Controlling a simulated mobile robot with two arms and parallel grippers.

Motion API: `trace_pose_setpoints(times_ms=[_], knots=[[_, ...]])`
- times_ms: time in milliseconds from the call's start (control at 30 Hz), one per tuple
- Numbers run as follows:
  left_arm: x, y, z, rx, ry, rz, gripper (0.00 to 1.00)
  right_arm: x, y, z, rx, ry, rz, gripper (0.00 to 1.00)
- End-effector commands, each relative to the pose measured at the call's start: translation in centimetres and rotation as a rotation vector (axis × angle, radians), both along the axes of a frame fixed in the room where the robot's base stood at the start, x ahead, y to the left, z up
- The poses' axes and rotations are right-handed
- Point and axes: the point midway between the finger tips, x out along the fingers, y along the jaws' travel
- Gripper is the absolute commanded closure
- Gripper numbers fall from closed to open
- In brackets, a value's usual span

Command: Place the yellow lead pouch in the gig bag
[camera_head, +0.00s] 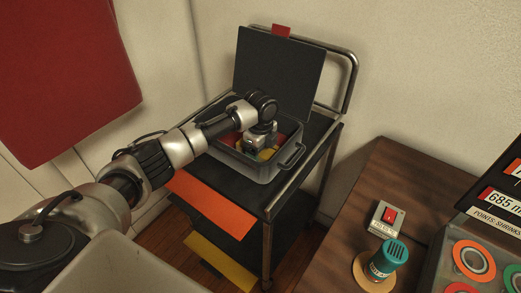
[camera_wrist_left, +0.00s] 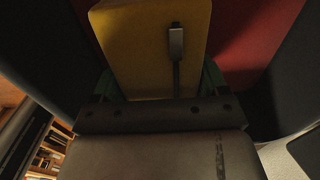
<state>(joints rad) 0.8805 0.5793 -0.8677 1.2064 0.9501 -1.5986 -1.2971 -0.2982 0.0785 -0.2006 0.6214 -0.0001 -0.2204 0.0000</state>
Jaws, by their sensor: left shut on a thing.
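The gig bag (camera_head: 243,164) is a dark grey open box-like case with a side handle, on top of a black trolley. A dark upright panel with a red tab (camera_head: 278,72) stands at its back like a raised lid. My left gripper (camera_head: 261,143) reaches down inside the case opening. It is shut on the yellow lead pouch (camera_head: 267,154), mostly hidden by the gripper. In the left wrist view the pouch (camera_wrist_left: 135,45), with a grey zip pull, sits between the teal fingers (camera_wrist_left: 158,88), with red and dark surfaces around it. I cannot tell whether it touches the bottom.
The black trolley (camera_head: 250,192) has a metal rail and orange and yellow sheets on its front. A brown table (camera_head: 345,215) at right holds a red switch box (camera_head: 384,218), a teal canister (camera_head: 388,258) and a case of coloured rings. A pale bin (camera_head: 115,265) is at front left.

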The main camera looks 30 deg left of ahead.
Motion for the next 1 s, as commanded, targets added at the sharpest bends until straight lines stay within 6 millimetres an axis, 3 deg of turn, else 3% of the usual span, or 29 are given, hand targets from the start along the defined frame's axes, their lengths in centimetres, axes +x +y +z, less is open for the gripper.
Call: trace_pose_setpoints(times_ms=[167, 200, 367, 700, 867, 1000], knots=[[0.0, 0.0, -0.1, -0.001, 0.0, 0.0, 0.52, 0.0, 0.0, 0.0, 0.0, 0.0, 0.0, 0.57], [0.0, 0.0, -0.2, 0.0, 0.0, 0.0, 0.24, 0.0, 0.0, 0.0, 0.0, 0.0, 0.0, 0.57], [0.0, 0.0, -0.2, 0.0, 0.0, 0.0, 0.0, 0.0, 0.0, 0.0, 0.0, 0.0, 0.0, 0.57], [0.0, 0.0, 0.4, 0.0, -0.002, 0.0, 0.0, -0.1, -0.1, 0.0, -0.002, 0.001, 0.0, 0.57], [0.1, 0.0, 2.9, -0.003, -0.005, 0.0, 0.0, -0.1, -0.2, 0.3, -0.002, 0.002, 0.0, 0.57], [0.1, 0.0, 6.0, -0.001, -0.005, 0.0, 0.0, -0.2, -0.2, 0.5, -0.003, 0.003, 0.0, 0.57]])
